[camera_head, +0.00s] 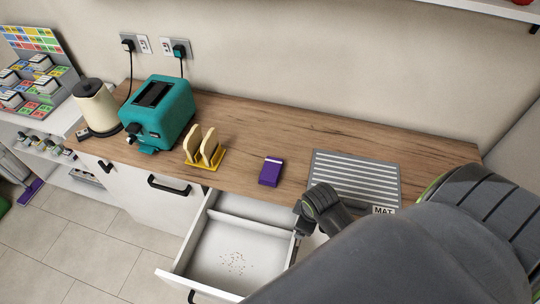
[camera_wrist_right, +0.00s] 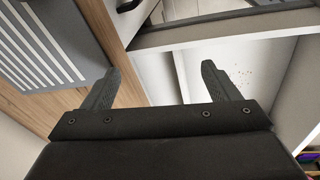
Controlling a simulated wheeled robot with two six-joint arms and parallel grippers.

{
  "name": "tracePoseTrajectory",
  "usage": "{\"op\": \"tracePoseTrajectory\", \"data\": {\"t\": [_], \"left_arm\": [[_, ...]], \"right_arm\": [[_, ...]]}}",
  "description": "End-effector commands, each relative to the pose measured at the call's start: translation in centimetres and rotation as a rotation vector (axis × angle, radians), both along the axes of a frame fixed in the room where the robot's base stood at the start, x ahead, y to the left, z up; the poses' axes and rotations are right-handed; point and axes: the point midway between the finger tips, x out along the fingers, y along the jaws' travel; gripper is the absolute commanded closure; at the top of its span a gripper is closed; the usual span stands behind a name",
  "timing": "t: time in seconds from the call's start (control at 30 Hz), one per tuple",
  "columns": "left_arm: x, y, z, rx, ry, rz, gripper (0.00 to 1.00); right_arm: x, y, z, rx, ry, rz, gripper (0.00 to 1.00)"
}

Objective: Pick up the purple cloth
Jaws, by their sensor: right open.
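The purple cloth (camera_head: 271,171), a small folded-looking purple block with a pale band at its far end, lies on the wooden counter near its front edge. My right gripper (camera_wrist_right: 159,82) is open and empty in the right wrist view, with its two fingers well apart. In the head view it is over the counter's front edge by the open drawer, to the right of and nearer than the cloth, and my arm hides part of it. The cloth does not show in the right wrist view. My left gripper is in neither view.
A toast rack (camera_head: 204,150) with bread stands left of the cloth, beside a teal toaster (camera_head: 158,112) and a kettle (camera_head: 96,107). A striped grey mat (camera_head: 356,176) lies to the right. An open white drawer (camera_head: 222,246) with crumbs sticks out below the counter.

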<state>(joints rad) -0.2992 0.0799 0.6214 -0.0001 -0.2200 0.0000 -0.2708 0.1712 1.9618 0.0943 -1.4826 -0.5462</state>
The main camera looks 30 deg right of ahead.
Motion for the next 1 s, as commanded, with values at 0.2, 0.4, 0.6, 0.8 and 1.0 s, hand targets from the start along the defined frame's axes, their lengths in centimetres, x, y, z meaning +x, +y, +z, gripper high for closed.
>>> {"op": "tracePoseTrajectory", "data": {"t": [0.2, 0.4, 0.6, 0.8, 1.0], "left_arm": [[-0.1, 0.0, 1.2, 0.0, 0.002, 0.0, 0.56], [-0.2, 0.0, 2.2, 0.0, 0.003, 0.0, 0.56], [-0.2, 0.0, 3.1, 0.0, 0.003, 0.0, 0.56], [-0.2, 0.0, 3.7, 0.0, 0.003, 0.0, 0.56], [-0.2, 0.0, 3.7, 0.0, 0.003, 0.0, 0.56]], "right_arm": [[5.7, -0.1, 2.9, -0.049, 0.069, 0.404, 0.18], [11.1, -0.2, 6.7, -0.09, 0.139, 0.837, 0.18], [16.0, -0.4, 11.8, -0.114, 0.191, 1.268, 0.18], [19.2, -0.5, 16.2, -0.123, 0.218, 1.592, 0.18], [20.1, -0.6, 17.7, -0.121, 0.226, 1.72, 0.18]]}}
